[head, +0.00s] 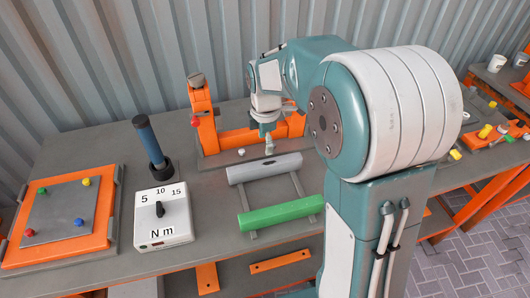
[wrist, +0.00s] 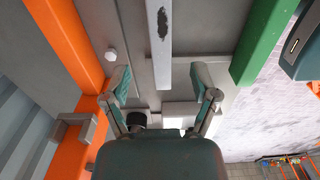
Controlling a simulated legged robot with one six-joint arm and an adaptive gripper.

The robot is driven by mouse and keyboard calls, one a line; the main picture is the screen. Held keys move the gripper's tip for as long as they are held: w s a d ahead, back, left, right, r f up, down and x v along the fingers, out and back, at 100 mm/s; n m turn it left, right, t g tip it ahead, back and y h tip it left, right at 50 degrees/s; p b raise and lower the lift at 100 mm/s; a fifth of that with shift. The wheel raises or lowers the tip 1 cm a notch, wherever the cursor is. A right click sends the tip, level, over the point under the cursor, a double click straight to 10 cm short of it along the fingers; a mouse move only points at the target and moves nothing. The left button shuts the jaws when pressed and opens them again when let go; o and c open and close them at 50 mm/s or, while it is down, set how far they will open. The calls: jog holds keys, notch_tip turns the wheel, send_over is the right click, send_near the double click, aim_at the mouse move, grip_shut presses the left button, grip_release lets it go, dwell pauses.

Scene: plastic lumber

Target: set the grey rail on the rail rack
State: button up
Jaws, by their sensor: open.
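The grey rail (head: 264,168) lies across the far part of the rail rack's two thin grey bars (head: 299,187), roughly parallel to a green rail (head: 281,212) nearer the front. The grey rail has a dark worn patch on top and also shows in the wrist view (wrist: 159,65). My gripper (head: 269,149) is above and just behind the grey rail in the head view. In the wrist view my gripper (wrist: 162,88) has its fingers spread on either side of the rail's line, with nothing held. Whether the rail is fully seated is too small to tell.
An orange frame (head: 225,142) stands close behind the rail. A torque dial box (head: 163,215), a blue-handled tool (head: 149,140) and an orange-edged plate (head: 59,217) are to the left. A small white nut (head: 241,152) lies near the frame.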

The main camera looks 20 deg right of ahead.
jog(key=s+r+m+t, duration=0.2)
jog(key=s+r+m, duration=0.3)
jog(key=s+m, duration=0.4)
jog(key=s+r+m+t, duration=0.3)
jog(key=s+r+m, duration=0.2)
jog(key=s+m, duration=0.4)
jog(key=s, duration=0.4)
jog(key=shift+r+t, duration=0.25)
jog(key=shift+t, duration=0.05)
dwell(1.0)
